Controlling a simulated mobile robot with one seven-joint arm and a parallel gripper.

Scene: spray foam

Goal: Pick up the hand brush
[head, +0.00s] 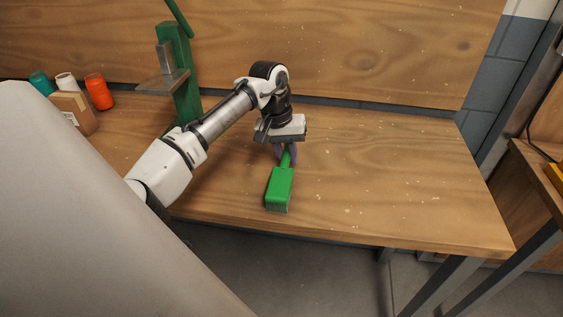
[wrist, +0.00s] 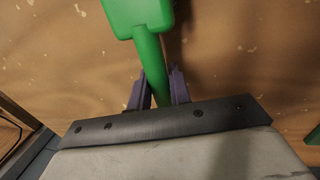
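The hand brush (head: 279,190) is green, with a blocky head toward the table's front edge and a thin handle pointing back to my gripper. Pale bristles show at the front end of the head. My gripper (head: 286,153) points down over the handle. In the wrist view, the purple fingers of my gripper (wrist: 160,88) stand on both sides of the green handle of the brush (wrist: 149,55), close against it with no clear gap. The handle's end is hidden by the gripper body. I cannot tell whether the brush touches the table.
The wooden table (head: 400,185) is clear to the right of the brush. A green stand (head: 184,85) with a metal plate rises behind my arm. At the left are a cardboard box (head: 75,112) and orange (head: 98,91), white (head: 66,82) and teal (head: 40,82) containers.

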